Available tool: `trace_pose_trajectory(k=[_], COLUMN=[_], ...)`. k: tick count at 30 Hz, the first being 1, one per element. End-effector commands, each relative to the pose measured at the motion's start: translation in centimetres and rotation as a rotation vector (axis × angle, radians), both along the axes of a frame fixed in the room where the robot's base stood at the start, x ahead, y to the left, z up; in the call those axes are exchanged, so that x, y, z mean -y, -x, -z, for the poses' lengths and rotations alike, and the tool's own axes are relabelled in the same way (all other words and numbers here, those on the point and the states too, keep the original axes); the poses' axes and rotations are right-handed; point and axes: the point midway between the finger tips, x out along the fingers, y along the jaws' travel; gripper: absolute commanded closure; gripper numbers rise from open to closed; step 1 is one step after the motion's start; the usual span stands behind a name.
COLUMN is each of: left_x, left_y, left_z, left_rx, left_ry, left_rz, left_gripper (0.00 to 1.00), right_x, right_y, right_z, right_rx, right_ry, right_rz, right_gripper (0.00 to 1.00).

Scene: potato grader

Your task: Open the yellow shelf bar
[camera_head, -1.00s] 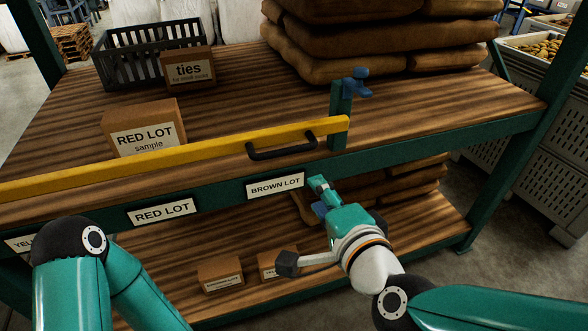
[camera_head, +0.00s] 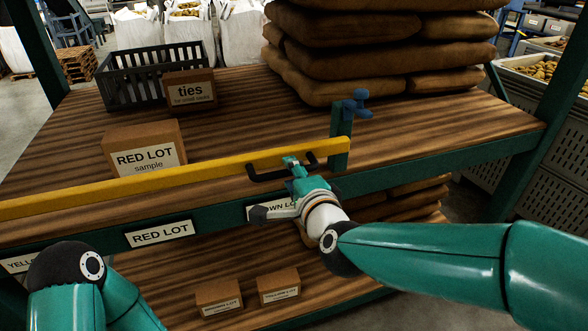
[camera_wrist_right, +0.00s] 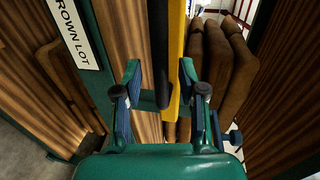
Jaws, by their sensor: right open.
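The yellow shelf bar (camera_head: 200,173) lies level across the front of the upper shelf, its right end at a green post (camera_head: 341,135). A black handle (camera_head: 265,178) sits on the bar's front near that end; it also shows in the right wrist view (camera_wrist_right: 159,40) beside the yellow bar (camera_wrist_right: 177,50). My right gripper (camera_head: 291,166) is open at the handle and partly hides it. In the wrist view its fingers (camera_wrist_right: 159,76) stand either side of the handle and bar. I cannot tell if they touch. My left gripper is out of view; only its arm shows.
A blue knob (camera_head: 355,104) sits on the post. Behind the bar stand a RED LOT box (camera_head: 145,148), a ties box (camera_head: 190,92), a black crate (camera_head: 135,82) and stacked brown sacks (camera_head: 385,55). Labels line the shelf edge; small boxes (camera_head: 278,288) stand below.

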Motion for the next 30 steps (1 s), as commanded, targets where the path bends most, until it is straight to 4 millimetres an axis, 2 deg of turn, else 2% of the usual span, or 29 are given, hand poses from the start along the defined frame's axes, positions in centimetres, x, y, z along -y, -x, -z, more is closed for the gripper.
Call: trace_pose_trajectory(k=[6,15,17,23,30], left_x=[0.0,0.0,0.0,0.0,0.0], left_y=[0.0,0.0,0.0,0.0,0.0], left_z=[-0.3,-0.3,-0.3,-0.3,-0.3], left_rx=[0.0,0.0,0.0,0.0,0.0], left_ry=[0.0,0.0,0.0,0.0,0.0], left_rz=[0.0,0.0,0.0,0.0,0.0], left_gripper=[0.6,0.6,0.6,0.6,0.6], right_x=[-0.5,-0.6,-0.6,-0.6,-0.6], right_y=[-1.8,-2.0,-2.0,-1.9,-1.9], right_z=[0.3,0.4,0.4,0.4,0.5], right_rx=[0.0,0.001,0.001,0.001,0.0], right_ry=[0.001,0.0,0.0,0.0,0.0], right_rz=[0.001,0.001,0.001,0.001,0.001], right_gripper=[0.59,0.59,0.66,0.99,1.0])
